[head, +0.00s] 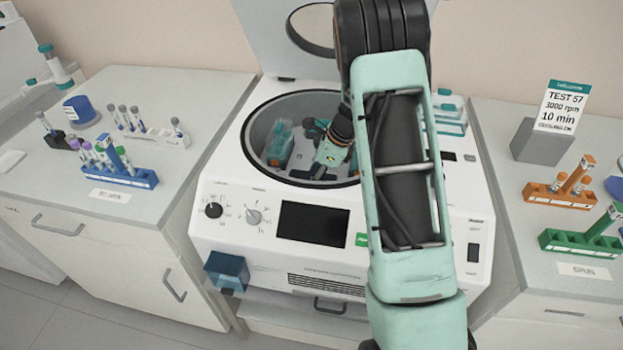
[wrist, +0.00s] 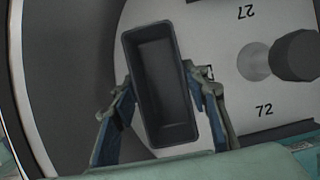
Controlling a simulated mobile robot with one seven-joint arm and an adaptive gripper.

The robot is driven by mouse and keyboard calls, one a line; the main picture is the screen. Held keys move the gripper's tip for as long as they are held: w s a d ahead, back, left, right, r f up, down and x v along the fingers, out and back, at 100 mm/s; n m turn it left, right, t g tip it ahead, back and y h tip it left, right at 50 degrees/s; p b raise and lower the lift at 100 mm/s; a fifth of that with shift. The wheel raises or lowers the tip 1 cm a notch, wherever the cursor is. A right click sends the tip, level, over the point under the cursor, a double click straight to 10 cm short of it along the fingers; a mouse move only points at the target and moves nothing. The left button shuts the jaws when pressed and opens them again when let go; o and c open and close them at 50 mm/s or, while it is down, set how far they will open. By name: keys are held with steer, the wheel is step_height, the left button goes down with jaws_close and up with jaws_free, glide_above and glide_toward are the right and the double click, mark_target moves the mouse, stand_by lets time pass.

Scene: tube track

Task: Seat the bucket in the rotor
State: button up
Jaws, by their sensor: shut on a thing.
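The bucket (wrist: 160,85) is a dark, empty, open-topped rectangular box, seen from above in the wrist view and slightly tilted in the picture. My gripper (wrist: 160,92) is shut on it, with one finger on each long side. The rotor (wrist: 222,60) is a pale disc behind the bucket, printed with 27 and 72, with a dark hub knob (wrist: 293,57) to the right. In the head view my gripper (head: 329,157) is down inside the open centrifuge bowl, and the bucket is hard to make out. I cannot tell whether the bucket touches the rotor.
The white centrifuge (head: 240,190) has its lid raised behind. A teal-and-grey item (head: 278,142) stands in the bowl's left part. Tube racks stand on both side counters, blue (head: 120,174) left, orange (head: 560,196) and green (head: 580,241) right.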

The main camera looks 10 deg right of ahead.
steer(key=shift+f, duration=0.15)
steer(key=shift+o, duration=0.2)
steer(key=shift+f, duration=0.3)
steer(key=shift+s+f, duration=0.1)
steer(key=o, duration=1.3)
steer(key=shift+f, duration=0.1)
steer(key=shift+d+r, duration=0.2)
steer(key=shift+r, duration=0.4)
steer(key=v, duration=1.1)
